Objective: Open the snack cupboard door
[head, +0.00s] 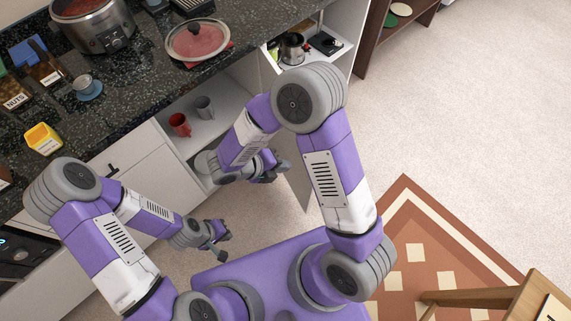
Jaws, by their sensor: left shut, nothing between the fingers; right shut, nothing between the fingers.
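An open white cupboard (222,90) under the dark counter shows a red mug (180,124) and a grey mug (204,107) inside. I cannot tell from any label whether it is the snack cupboard. A pale door panel (299,187) stands swung out at its right side, partly hidden by my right arm. My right gripper (277,170) is shut and empty, in front of the opening and close to the door panel; I cannot tell whether they touch. My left gripper (221,241) is shut and empty, lower down, in front of the closed white cabinet fronts (140,165).
The counter (135,85) holds a cooker (93,30), a lidded pan (198,40), a yellow container (42,138) and a nuts box (17,100). An open shelf with a kettle (292,48) is at right. A rug (410,225) and wooden chair (500,300) lie lower right.

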